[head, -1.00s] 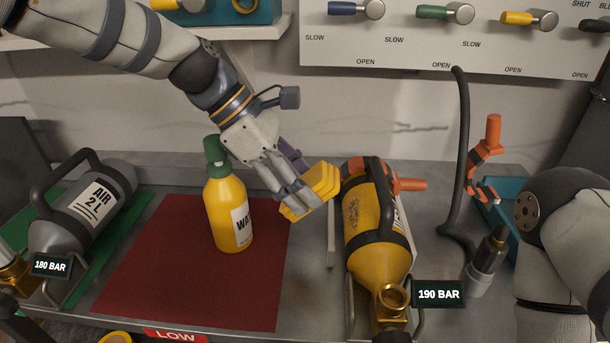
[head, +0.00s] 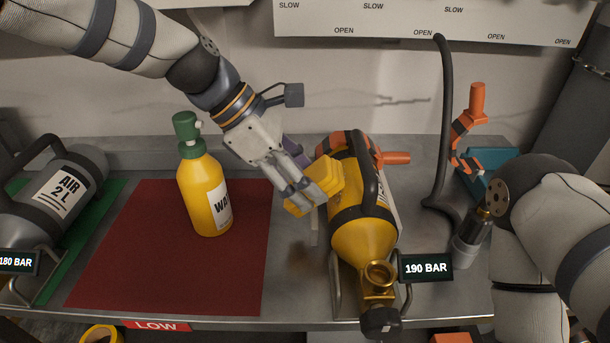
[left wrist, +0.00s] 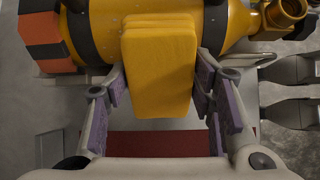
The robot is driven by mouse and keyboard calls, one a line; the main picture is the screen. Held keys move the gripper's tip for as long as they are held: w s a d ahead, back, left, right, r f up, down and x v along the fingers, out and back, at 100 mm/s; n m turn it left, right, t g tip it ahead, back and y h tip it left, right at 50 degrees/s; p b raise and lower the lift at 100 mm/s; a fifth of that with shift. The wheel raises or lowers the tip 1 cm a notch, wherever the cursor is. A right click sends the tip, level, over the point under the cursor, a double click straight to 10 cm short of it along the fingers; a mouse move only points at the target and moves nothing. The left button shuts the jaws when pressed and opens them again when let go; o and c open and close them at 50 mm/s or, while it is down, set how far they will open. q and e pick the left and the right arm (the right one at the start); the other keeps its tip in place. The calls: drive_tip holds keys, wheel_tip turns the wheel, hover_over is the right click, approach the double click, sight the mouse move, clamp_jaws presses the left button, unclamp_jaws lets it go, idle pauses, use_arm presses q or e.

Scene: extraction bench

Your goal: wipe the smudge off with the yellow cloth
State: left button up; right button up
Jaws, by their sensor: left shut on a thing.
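The yellow cloth (head: 328,174) is a folded thick pad held in my left gripper (head: 308,196). In the left wrist view the cloth (left wrist: 160,65) sits between the purple-padded fingers and overlaps the yellow cylinder (left wrist: 95,20). In the head view the cloth is at the left flank of the yellow cylinder (head: 362,236), which lies in a cradle beside the 190 BAR tag. I cannot tell whether cloth and cylinder touch. The dark speckled smudge on that cylinder is not visible now; cloth and gripper cover that part.
A grey AIR cylinder (head: 85,165) lies at far left. A black hose (head: 440,130) and orange clamp (head: 470,120) stand right of the yellow cylinder.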

use_arm(q)
drive_tip(key=shift+x, duration=1.05)
